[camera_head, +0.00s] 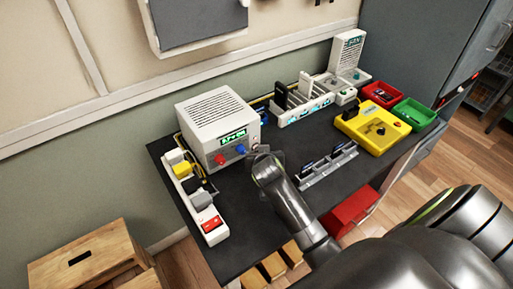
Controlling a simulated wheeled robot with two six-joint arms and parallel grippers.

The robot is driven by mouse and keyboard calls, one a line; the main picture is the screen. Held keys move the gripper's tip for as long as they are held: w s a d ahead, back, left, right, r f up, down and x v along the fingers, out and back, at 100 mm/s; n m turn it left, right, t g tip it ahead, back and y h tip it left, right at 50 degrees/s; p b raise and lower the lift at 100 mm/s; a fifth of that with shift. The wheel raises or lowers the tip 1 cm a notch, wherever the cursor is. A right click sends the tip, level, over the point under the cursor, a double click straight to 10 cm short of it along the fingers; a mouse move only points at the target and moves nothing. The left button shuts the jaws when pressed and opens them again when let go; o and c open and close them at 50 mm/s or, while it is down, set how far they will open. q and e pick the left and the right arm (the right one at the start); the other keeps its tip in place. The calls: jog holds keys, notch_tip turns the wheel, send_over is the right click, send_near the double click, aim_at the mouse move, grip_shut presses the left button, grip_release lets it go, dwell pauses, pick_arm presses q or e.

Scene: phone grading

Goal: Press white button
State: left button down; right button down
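A white power-supply-like box (217,128) stands at the back left of the dark table. Its front has a lit green display (233,137), a red knob (220,159) and a blue knob (241,149). My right arm comes in from the lower right. My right gripper (262,154) is at the box's front right corner, just right of the blue knob. I cannot make out its fingers or whether it touches the box. I cannot clearly pick out a white button; the gripper covers part of that area. My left gripper is not in view.
A white power strip (213,231) with plugs and a red switch lies left. A white slotted rack (306,108), a grey rack (322,171), a yellow device (367,134), a red bin (381,92) and a green bin (414,113) stand right. The dark tabletop (233,240) is clear at front left.

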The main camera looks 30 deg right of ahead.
jog(key=shift+w, duration=0.1)
dwell(0.4)
jog(key=shift+w, duration=0.35)
jog(key=shift+w, duration=0.45)
dwell(0.6)
jog(key=shift+s+r, duration=0.1)
jog(key=shift+s, duration=0.05)
jog(key=shift+s+p, duration=0.7)
jog(key=shift+s, duration=0.05)
jog(key=shift+s, duration=0.1)
